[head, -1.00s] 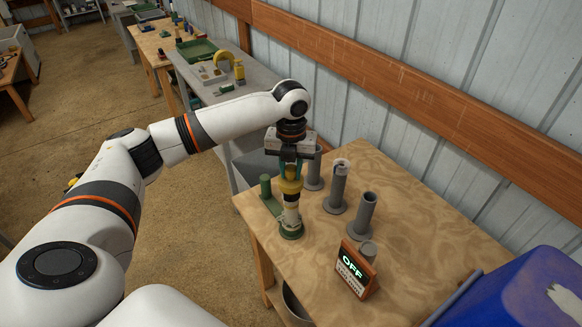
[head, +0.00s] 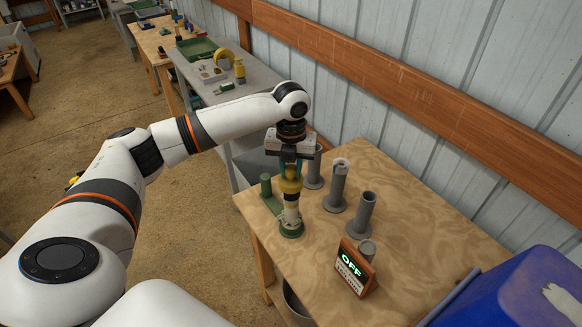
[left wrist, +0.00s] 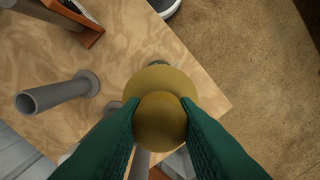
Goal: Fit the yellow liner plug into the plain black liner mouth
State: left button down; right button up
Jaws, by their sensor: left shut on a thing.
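The yellow liner plug (head: 290,186) is a rounded yellow piece at the top of a pale upright part on the wooden table. It also shows in the left wrist view (left wrist: 160,122) as a round knob above a wider yellow disc. My left gripper (head: 290,172) points straight down with its green fingers shut on the plug; they press both sides of the knob in the left wrist view (left wrist: 160,118). The pale part (head: 291,208) stands upright on a green round base (head: 291,230). I cannot make out the plain black liner mouth; the plug hides what lies under it. My right gripper is not in view.
Several grey flanged tubes stand close on the right, such as this one (head: 362,215). A green post (head: 265,187) is on the left. A sign reading OFF (head: 355,268) and a blue bin (head: 515,290) are nearer.

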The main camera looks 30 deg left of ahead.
pick_arm(q)
jog(key=shift+f, duration=0.2)
jog(key=shift+f, duration=1.15)
jog(key=c, duration=1.1)
grip_release()
jog(key=shift+o, duration=0.2)
notch_tip(320, 180, up, 11)
jog(key=b, duration=0.3)
jog(key=shift+f, duration=0.2)
jog(key=shift+r, duration=0.65)
